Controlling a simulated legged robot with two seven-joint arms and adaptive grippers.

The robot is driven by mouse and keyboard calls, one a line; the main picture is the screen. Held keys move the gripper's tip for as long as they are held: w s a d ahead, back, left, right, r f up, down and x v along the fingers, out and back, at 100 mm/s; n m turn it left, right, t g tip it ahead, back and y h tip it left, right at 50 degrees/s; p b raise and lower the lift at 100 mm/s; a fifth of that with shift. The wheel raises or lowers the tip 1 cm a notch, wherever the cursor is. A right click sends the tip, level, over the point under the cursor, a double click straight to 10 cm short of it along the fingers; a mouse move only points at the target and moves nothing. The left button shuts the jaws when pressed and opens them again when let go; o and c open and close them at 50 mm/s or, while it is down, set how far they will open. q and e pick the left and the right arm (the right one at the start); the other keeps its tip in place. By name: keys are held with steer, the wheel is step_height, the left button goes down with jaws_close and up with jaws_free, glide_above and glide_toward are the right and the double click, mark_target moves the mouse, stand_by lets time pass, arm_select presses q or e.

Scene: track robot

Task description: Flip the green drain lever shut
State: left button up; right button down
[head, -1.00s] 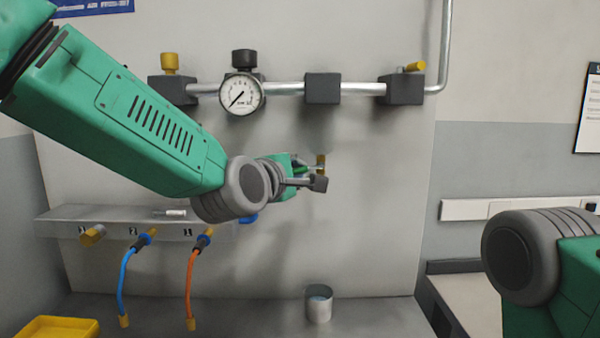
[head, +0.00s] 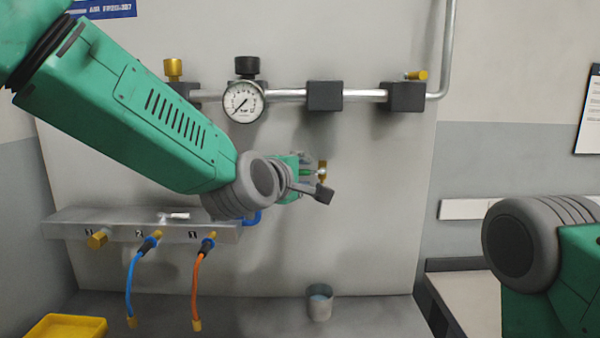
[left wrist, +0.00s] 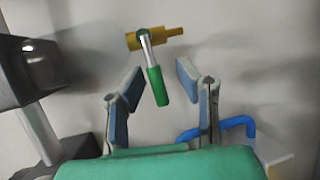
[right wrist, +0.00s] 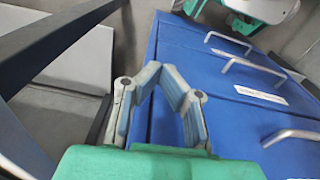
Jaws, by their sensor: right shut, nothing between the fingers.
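The drain valve is a brass fitting (left wrist: 155,38) on the wall panel, with a lever that has a green grip (left wrist: 157,86). In the left wrist view the lever slopes down and slightly right from the brass, and its grip lies between the fingers of my left gripper (left wrist: 159,70). That gripper is open, with a visible gap on both sides of the grip. My right gripper (right wrist: 164,77) is shut and empty, away from the panel.
A pipe with a gauge (head: 243,101) and dark blocks runs above. A shelf with numbered ports (head: 70,229) and blue and orange hoses is at left. A metal cup (head: 320,303) stands below the valve. Blue drawers (right wrist: 240,110) lie beyond my right gripper.

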arm_select(q)
steer(key=shift+r, duration=0.15)
steer(key=v, duration=1.2)
